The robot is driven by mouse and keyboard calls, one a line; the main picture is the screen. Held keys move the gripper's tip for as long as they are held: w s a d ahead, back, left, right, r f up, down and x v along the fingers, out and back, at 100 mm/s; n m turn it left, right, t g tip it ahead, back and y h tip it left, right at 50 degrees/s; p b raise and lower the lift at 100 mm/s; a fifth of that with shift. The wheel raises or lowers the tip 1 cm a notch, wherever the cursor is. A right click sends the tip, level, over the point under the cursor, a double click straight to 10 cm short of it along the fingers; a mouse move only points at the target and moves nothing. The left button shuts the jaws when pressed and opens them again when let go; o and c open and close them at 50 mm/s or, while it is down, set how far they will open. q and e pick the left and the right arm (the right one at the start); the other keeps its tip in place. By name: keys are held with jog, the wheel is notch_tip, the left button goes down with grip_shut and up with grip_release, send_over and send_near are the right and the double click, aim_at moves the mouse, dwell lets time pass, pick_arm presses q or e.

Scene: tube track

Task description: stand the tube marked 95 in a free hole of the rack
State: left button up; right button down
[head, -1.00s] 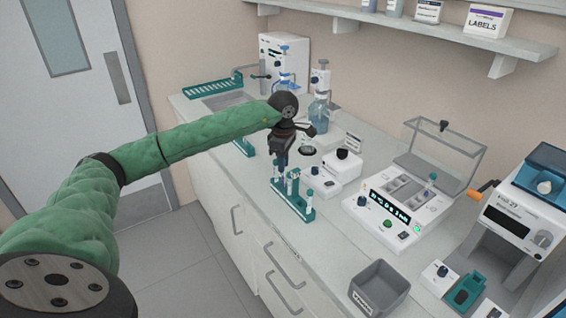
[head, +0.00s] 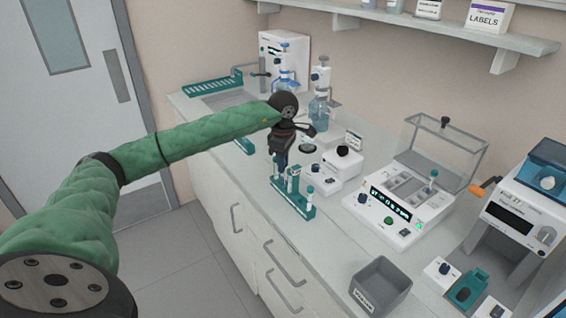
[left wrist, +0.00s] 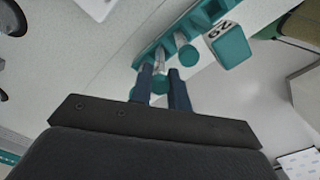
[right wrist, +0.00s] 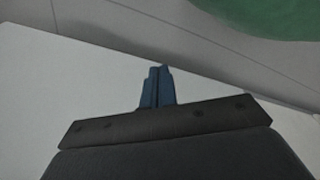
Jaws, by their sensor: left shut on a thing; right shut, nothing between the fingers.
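The teal rack (head: 299,207) stands on the bench near its front edge, with several teal-capped tubes in or at it. My left gripper (head: 281,168) is over the far end of this rack, pointing down. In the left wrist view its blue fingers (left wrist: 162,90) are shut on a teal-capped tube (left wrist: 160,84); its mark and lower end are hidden. Other capped tubes (left wrist: 188,56) stand close beside the fingers. My right gripper (right wrist: 157,86) is shut and empty.
A white device with a raised clear lid (head: 398,212) stands right of the rack, a small white device (head: 341,165) behind it. A grey bin (head: 380,287) is at the front edge. Bottles (head: 320,110) stand at the back. Bench between rack and bin is clear.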

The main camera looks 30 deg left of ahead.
pick_arm(q)
jog(key=o, duration=0.9)
jog(key=shift+r+b, duration=0.4)
jog(key=shift+r, duration=0.25)
jog(key=shift+r+b, duration=0.95)
jog(key=shift+r, duration=2.3)
